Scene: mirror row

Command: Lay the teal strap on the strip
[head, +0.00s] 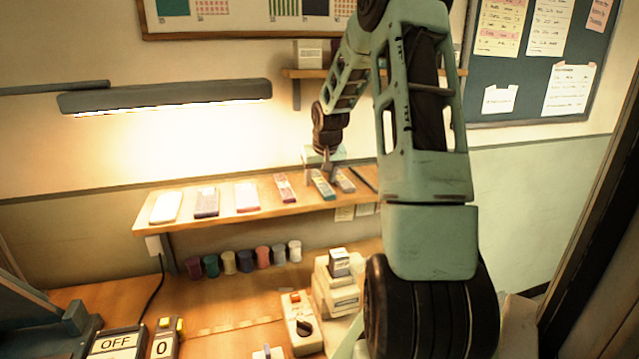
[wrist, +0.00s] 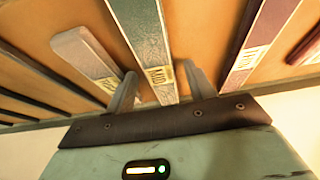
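The teal strap (head: 323,188) lies on the wall shelf among a row of straps. In the wrist view the teal strap (wrist: 147,45) has a pale label end reading MID. My gripper (head: 322,176) is over the shelf at this strap. In the wrist view my gripper (wrist: 160,88) is open, one finger on each side of the strap's label end, with small gaps seeming to show beside it. I cannot tell which thing is the strip.
Paler pieces lie further left on the shelf (head: 222,216). Below, several spools (head: 245,261) and a white device (head: 338,285) stand on the desk. A lamp (head: 165,96) hangs above.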

